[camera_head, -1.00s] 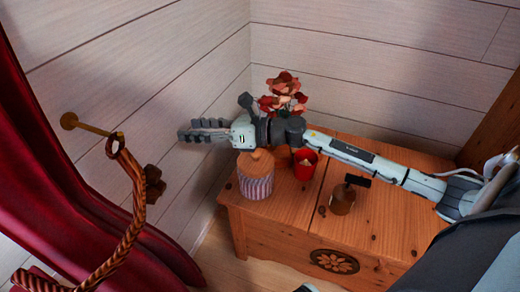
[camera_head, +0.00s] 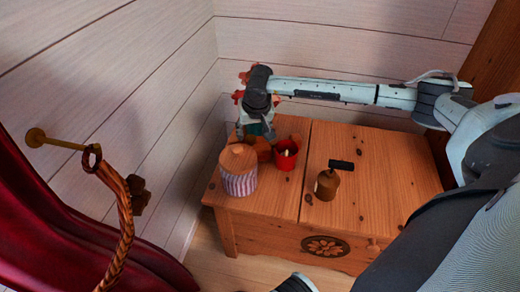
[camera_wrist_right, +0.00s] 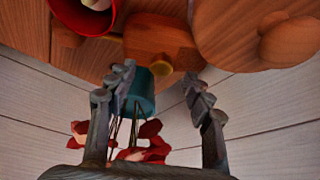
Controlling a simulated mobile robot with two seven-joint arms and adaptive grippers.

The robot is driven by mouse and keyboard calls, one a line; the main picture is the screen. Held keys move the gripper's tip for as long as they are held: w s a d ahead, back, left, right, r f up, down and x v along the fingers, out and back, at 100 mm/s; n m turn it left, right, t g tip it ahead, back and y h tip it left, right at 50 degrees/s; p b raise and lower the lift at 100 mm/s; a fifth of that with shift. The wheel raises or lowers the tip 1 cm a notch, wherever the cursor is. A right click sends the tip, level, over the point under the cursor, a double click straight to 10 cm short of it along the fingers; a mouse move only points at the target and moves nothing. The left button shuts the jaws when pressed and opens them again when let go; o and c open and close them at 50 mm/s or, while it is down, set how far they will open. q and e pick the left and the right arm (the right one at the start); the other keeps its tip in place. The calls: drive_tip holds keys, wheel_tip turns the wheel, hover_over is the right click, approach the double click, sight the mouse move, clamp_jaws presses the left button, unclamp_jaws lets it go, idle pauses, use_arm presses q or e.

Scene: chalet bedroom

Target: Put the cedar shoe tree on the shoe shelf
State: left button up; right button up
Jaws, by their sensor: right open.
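The cedar shoe tree appears to be the orange-brown wooden piece (camera_head: 263,150) lying on the chest, partly hidden behind the striped jar and beside the red cup. In the right wrist view it is a rounded wooden block (camera_wrist_right: 160,40) with a small brass-coloured knob. My right gripper (camera_head: 258,132) points down over the back left of the chest, close to the wooden piece. In the wrist view its fingers (camera_wrist_right: 160,80) are spread and empty, with the wooden piece beyond their tips. I see no shoe shelf. My left gripper is out of view.
The wooden chest (camera_head: 385,190) carries a striped jar (camera_head: 239,183) with a wooden lid, a red cup (camera_head: 288,160) and a brown black-handled object (camera_head: 327,185). A teal vase (camera_wrist_right: 141,95) with red flowers stands close to the fingers. A red curtain (camera_head: 70,235) hangs left.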

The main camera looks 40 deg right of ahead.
sight(251, 137)
drive_tip(key=x, duration=0.5)
drive_tip(key=shift+w+f, duration=0.1)
drive_tip(key=shift+w, duration=0.25)
clamp_jaws()
